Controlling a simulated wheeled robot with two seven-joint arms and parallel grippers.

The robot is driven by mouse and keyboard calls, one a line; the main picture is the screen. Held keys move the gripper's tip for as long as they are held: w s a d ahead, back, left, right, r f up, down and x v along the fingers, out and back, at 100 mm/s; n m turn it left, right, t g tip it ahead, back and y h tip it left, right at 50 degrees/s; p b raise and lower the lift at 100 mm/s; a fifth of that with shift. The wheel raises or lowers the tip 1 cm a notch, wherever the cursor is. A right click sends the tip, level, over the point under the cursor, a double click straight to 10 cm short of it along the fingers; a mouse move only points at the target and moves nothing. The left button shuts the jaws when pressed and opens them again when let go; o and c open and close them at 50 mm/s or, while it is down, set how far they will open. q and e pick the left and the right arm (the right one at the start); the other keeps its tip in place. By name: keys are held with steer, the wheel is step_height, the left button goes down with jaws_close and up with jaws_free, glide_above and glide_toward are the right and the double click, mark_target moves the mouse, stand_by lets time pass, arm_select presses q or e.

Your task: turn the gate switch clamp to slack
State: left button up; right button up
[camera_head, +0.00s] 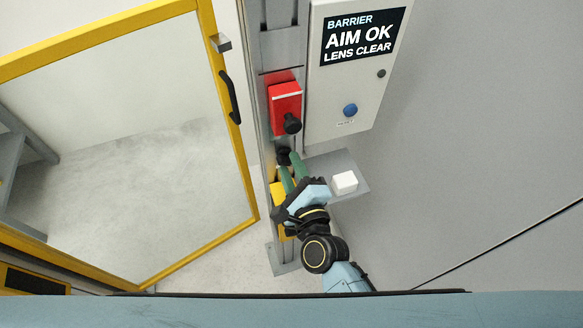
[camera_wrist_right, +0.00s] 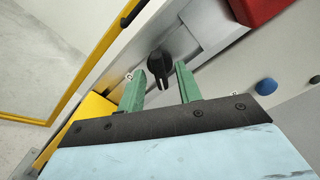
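A black rotary knob (camera_wrist_right: 160,66), which looks like the gate switch clamp, sits on the grey post just below the red box. In the head view the knob (camera_head: 283,155) is partly covered by my right gripper (camera_head: 288,162). My right gripper is open, with its two green fingers apart. In the right wrist view the knob shows between and just beyond the fingertips, and the fingers do not visibly grip it. Small white marks are on either side of the knob, but its setting cannot be read clearly. My left gripper is not in view.
A red box (camera_head: 286,100) with its own black knob (camera_head: 292,124) is above. A white cabinet (camera_head: 345,90) with a blue button (camera_head: 350,110) stands right. A white block (camera_head: 344,182) sits on a grey shelf. A yellow-framed gate (camera_head: 240,160) is left.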

jaws_close()
steer(key=n+p, duration=0.2)
steer(key=n, duration=0.1)
steer(key=shift+r+n, duration=0.15)
steer(key=shift+n, duration=0.25)
steer(key=n+p, duration=0.2)
steer(key=n, duration=0.3)
steer(key=n+p, duration=0.1)
steer(key=n, duration=0.4)
steer(key=shift+p, duration=0.3)
steer(key=shift+n+p, duration=0.55)
steer(key=shift+n, duration=1.45)
